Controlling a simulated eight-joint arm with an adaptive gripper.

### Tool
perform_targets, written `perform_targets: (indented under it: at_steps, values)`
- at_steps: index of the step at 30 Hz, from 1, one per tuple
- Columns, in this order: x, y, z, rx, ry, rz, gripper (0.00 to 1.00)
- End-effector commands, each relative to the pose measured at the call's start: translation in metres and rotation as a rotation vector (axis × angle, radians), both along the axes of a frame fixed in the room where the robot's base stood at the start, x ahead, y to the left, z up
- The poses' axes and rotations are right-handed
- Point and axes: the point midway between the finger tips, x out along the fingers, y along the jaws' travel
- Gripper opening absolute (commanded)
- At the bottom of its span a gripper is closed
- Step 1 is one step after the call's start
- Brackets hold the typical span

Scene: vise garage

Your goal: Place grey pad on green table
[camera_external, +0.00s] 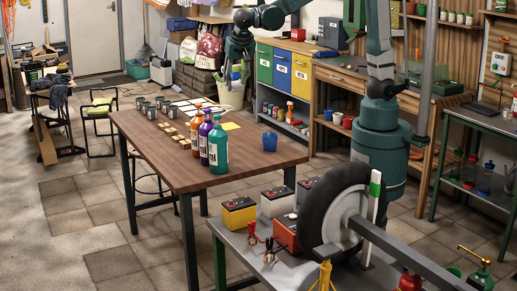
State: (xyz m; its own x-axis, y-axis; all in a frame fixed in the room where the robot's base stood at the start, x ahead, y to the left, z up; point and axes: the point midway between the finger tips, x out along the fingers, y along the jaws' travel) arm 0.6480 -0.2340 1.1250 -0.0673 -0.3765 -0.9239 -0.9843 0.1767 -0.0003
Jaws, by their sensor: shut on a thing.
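My gripper (237,76) hangs from the teal arm at the upper middle, in front of the pale bucket in this view. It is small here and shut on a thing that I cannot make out. I cannot pick out the grey pad for certain. A green-framed table (460,113) stands at the right edge, with a dark laptop-like thing on its top and bottles on its lower shelf. My gripper is well to the left of this table and apart from it.
A large tyre (318,205) and batteries (238,216) stand on the front bench. A bucket (230,97) and drawer cabinets (282,75) are at the back.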

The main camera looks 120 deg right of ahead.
Motion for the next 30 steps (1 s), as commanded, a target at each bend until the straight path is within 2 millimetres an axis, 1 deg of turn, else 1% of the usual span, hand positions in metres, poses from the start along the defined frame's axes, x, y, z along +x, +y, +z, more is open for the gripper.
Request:
perform_targets:
  at_steps: [1, 3, 8, 15, 23, 30]
  values:
    - [0.007, 0.012, 0.0, 0.0, 0.0, 0.006, 0.23]
    - [0.015, 0.027, 0.0, 0.0, 0.001, 0.008, 0.23]
    - [0.031, 0.062, 0.001, 0.0, 0.0, 0.014, 0.23]
    - [0.053, 0.118, 0.002, 0.0, 0.0, 0.023, 0.23]
    - [0.07, 0.182, 0.002, 0.0, 0.0, 0.034, 0.23]
    - [0.081, 0.243, 0.003, -0.001, 0.0, 0.042, 0.23]
